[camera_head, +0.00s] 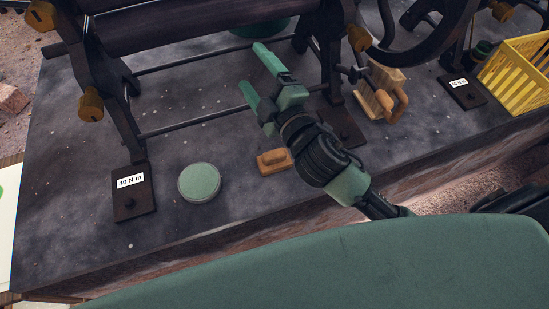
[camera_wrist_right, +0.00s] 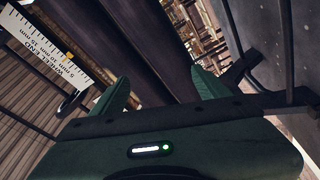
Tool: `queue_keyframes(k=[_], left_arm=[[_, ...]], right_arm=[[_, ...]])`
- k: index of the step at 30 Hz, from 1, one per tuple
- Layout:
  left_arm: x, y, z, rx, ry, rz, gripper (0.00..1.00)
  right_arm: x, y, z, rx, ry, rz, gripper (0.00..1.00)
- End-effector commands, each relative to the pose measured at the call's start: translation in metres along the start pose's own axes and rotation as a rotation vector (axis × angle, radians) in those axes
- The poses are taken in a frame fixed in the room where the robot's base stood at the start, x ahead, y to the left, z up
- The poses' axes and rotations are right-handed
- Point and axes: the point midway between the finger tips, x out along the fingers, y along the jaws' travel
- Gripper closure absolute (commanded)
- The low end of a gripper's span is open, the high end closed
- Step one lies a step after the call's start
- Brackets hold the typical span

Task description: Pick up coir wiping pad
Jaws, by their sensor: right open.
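A small tan-orange pad with a raised grip on top (camera_head: 275,161) lies on the dark stone bench, near its front edge. It looks most like the coir wiping pad, but I cannot be sure of its material. My right gripper (camera_head: 254,69) is open and empty, pointing to the upper left, above the bench and beyond the pad. The pad is just left of my right wrist. In the right wrist view the two green fingers (camera_wrist_right: 160,92) are spread, with dark roller-frame parts beyond them; I cannot make out the pad there. My left gripper is not in view.
A round pale-green dish (camera_head: 199,182) sits left of the pad. A roller frame (camera_head: 116,95) with a "40 N m" foot plate stands at left. A wooden clamp-like piece (camera_head: 381,92) and a yellow crate (camera_head: 517,74) are at right. Front bench space is mostly clear.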

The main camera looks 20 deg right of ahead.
Motion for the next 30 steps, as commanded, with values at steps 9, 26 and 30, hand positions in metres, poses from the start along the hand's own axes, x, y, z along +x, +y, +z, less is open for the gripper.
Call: queue_keyframes(k=[9, 26, 30], left_arm=[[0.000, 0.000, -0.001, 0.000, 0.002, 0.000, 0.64], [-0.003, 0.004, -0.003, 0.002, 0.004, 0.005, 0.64], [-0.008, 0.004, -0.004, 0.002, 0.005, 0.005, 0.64]], right_arm=[[-0.032, -0.061, -0.156, -1.225, 1.093, 0.310, 0.25], [-0.082, -0.153, 0.101, -2.141, 2.106, -0.242, 0.25], [-0.082, -0.169, 0.101, -2.140, 2.109, -0.241, 0.25]])
